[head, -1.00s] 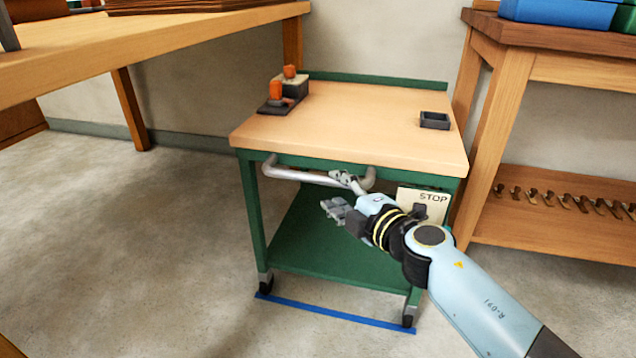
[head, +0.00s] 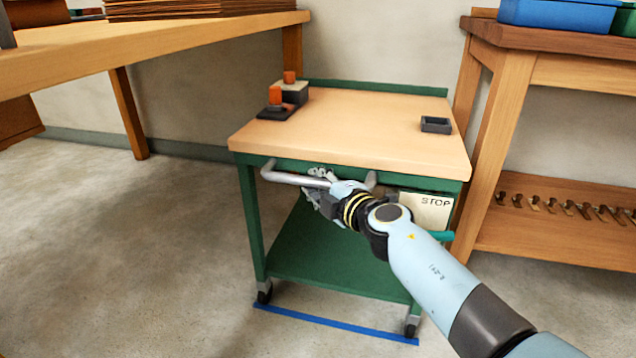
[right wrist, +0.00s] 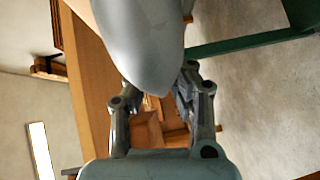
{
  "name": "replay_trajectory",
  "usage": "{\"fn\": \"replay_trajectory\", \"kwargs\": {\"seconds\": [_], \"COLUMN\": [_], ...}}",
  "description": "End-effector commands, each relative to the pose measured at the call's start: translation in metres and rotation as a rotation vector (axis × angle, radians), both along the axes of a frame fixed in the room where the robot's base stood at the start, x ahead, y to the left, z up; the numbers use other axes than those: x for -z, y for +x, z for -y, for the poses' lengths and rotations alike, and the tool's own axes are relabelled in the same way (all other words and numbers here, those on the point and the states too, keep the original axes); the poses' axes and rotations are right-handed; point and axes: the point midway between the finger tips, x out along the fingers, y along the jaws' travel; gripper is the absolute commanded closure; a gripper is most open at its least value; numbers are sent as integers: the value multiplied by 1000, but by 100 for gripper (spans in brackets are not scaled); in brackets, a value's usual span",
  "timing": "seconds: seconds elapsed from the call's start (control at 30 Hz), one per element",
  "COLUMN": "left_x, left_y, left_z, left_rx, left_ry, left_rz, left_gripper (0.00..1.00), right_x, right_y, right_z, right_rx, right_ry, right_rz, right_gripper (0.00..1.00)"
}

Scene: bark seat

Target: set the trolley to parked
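The trolley (head: 350,136) has a pale wooden top, a green frame and a green lower shelf (head: 330,256). Its front casters stand close behind a blue floor line (head: 335,325). A silver handle (head: 297,178) runs along its front under the top. A cream STOP plate (head: 428,211) hangs at the front right, with a teal part below it, both partly hidden by my right arm. My right gripper (head: 316,186) is at the handle, its fingers open around the bar. In the right wrist view the grey handle (right wrist: 142,40) reaches between the fingers. My left gripper is out of view.
Orange-topped dark blocks (head: 283,97) and a small dark tray (head: 436,125) are on the trolley top. A wooden bench (head: 150,40) stands left, and another (head: 580,70) stands close on the right. Bare floor (head: 130,250) lies at front left.

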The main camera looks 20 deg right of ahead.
Motion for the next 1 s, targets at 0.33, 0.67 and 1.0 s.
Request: {"fn": "replay_trajectory", "kwargs": {"seconds": [0.33,0.67,1.0], "left_x": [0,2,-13], "left_y": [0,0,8], "left_z": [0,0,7], "left_rx": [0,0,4], "left_ry": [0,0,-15], "left_rz": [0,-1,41], "left_gripper": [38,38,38], "right_x": [-1,-1,0], "right_y": [0,7,62], "right_z": [0,6,43], "right_rx": [0,2,5], "right_ry": [1,1,-1], "right_rz": [2,3,5], "right_gripper": [100,100,100]}}
